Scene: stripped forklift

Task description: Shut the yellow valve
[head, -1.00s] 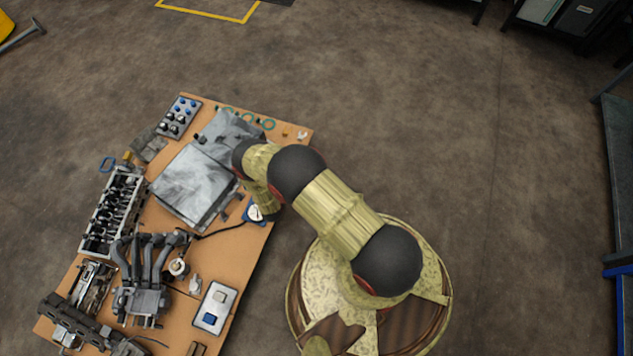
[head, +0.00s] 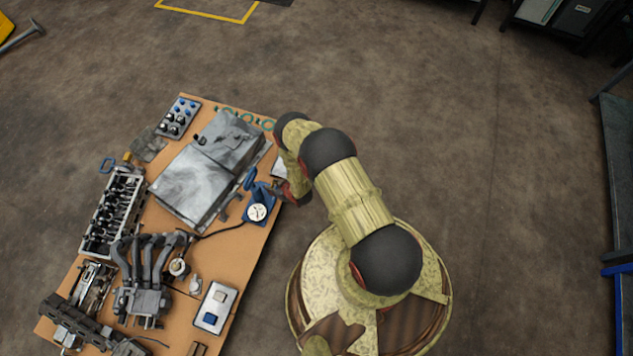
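A small yellow fitting (head: 127,157), seemingly the yellow valve, is at the left edge of the workbench, beyond the end of the engine head. A blue loop-shaped handle (head: 107,164) lies close beside it. Whether the two are joined, and how far the valve is turned, is too small to tell. My gripper (head: 272,190) is at the bench's right edge, beside a blue device with a round white gauge (head: 257,212), well to the right of the yellow fitting. My wrist partly covers it, and its fingers are too small to read. I cannot tell whether it touches the blue device.
The workbench (head: 232,262) is crowded. A large grey metal box (head: 187,187) stands between my gripper and the yellow fitting. An engine head (head: 112,212), a pipe manifold (head: 147,275) and a knob panel (head: 178,117) fill the left side.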

